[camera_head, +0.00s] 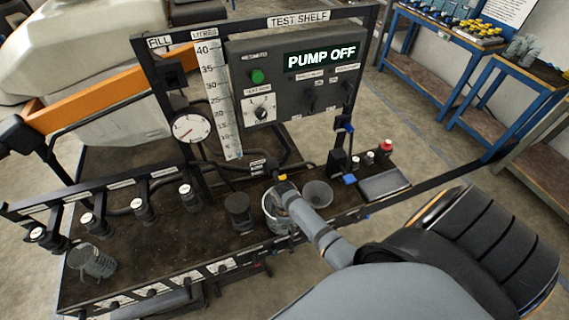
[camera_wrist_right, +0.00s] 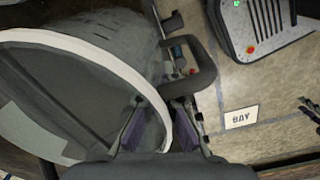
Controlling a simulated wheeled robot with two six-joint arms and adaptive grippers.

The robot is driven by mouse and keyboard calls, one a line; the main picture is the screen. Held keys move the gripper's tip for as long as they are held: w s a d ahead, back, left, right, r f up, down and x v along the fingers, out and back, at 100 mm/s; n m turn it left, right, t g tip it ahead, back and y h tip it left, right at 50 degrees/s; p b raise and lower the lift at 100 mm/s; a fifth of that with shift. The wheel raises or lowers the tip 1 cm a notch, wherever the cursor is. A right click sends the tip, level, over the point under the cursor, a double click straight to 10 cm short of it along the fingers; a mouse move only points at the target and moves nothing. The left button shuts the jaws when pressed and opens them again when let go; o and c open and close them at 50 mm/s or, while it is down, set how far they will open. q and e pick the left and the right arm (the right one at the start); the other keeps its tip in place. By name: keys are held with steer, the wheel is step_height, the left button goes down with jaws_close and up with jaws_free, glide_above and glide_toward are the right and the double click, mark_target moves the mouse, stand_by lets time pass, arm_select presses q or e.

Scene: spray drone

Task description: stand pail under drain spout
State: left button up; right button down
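The pail (camera_head: 268,212) is a pale metal cup with a bright rim, at the front middle of the black test bench. My right arm comes in from the lower right, and its gripper (camera_head: 282,194) is at the pail's rim, partly covering it. In the right wrist view the pail (camera_wrist_right: 85,45) fills the left side, with its white rim toward me. The right gripper (camera_wrist_right: 158,128) has one finger inside the pail and one outside, closed on the wall. A small label (camera_head: 258,164) is on dark pipework just behind the pail; the spout's outlet is not clear. My left gripper is not in view.
A dark cylinder (camera_head: 238,208) stands left of the pail and a grey round cup (camera_head: 317,193) right of it, both close. A flat tray (camera_head: 384,184) lies at the bench's right end. A grey jug (camera_head: 92,262) stands at the front left. The panel reads PUMP OFF (camera_head: 321,56).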

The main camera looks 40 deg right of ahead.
steer(key=c, duration=1.5)
jaws_free()
step_height(320, 180, up, 12)
steer(key=shift+r, duration=0.1)
steer(key=shift+s, duration=0.1)
